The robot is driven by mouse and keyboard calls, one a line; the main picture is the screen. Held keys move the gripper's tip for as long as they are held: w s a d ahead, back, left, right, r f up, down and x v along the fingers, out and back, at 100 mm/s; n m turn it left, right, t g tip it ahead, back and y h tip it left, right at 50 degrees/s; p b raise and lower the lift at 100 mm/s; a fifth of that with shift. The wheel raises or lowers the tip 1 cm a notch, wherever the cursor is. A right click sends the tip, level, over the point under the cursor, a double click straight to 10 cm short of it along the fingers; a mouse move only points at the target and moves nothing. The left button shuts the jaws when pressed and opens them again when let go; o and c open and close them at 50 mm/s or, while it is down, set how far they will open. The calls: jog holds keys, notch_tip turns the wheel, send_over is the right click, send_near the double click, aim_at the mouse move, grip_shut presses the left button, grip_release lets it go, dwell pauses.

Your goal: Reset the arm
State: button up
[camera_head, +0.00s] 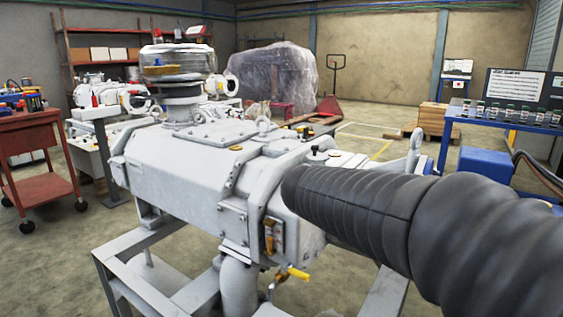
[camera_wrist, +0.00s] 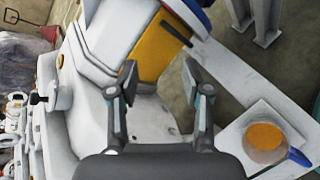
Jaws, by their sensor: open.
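My gripper (camera_wrist: 158,78) shows in the wrist view with its two fingers apart and nothing between them. Beyond the fingers are the pale grey body of the screw vacuum pump (camera_wrist: 100,60) and a yellow-orange plate-like part (camera_wrist: 160,45). I cannot tell whether the fingers touch them. In the head view my dark ribbed arm reaches in from the right to the pump (camera_head: 180,160), hiding part of its right end; my gripper is not visible there. A yellow-handled valve (camera_head: 298,272) sits low on the pump.
The pump stands on a grey metal frame (camera_head: 130,285). A red cart (camera_head: 35,140) is at the left. A blue table (camera_head: 500,122) with several small bottles is at the right. Open floor lies behind. In the wrist view, an orange disc (camera_wrist: 265,137) is at the lower right.

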jog(key=s+a+f+m+g+y, duration=0.1)
jog(key=s+f+m+y, duration=0.3)
jog(key=s+m, duration=0.5)
jog(key=s+a+f+m+g+y, duration=0.1)
jog(key=s+f+m+y, duration=0.3)
jog(key=s, duration=1.2)
jog(key=shift+f+m+g+y, duration=0.35)
jog(key=shift+f+m, duration=1.5)
jog(key=shift+m, duration=0.65)
jog(key=shift+s, duration=0.1)
